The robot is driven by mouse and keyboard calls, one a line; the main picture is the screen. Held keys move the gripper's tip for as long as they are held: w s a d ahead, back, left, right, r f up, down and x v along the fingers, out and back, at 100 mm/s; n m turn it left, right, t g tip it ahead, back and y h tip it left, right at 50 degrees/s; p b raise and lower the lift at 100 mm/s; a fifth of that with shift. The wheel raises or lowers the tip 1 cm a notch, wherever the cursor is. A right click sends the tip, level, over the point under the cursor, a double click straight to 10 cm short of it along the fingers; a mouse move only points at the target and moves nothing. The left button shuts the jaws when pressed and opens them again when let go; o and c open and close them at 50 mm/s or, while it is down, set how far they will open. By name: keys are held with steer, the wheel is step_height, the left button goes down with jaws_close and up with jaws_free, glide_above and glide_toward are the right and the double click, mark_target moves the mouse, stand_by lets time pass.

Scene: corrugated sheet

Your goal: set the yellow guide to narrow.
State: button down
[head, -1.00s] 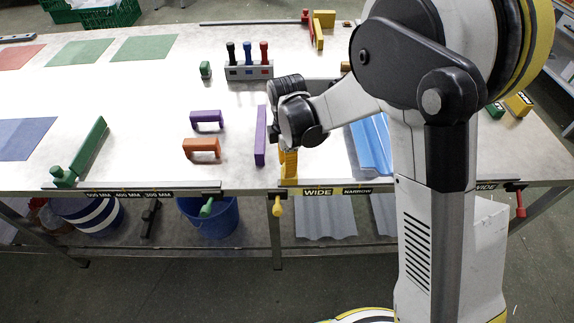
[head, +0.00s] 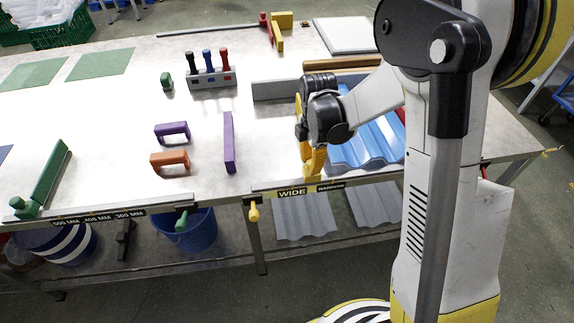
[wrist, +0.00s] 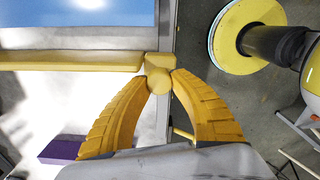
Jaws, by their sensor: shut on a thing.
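The yellow guide (head: 315,163) stands at the table's front edge, left of the blue corrugated sheet (head: 370,143). Its front end lies between the WIDE label (head: 291,193) and the NARROW label (head: 331,187), close to NARROW's left end. In the wrist view the guide's bar (wrist: 70,60) runs left from its end block, alongside the blue sheet (wrist: 75,35). My gripper (wrist: 158,77) has its yellow fingers shut on the round knob of the guide. My wrist hides the middle of the guide in the head view.
A yellow clamp handle (head: 253,212) hangs under the table edge. A purple bar (head: 229,142) stands left of the guide, with bare table between. A grey fence (head: 275,90) is behind. Purple (head: 172,131) and orange (head: 170,160) handles lie further left.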

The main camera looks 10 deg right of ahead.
steer(key=shift+s+d, duration=0.15)
steer(key=shift+d, duration=1.7)
steer(key=c, duration=1.1)
jaws_free()
steer(key=shift+o, duration=0.2)
step_height(320, 180, up, 12)
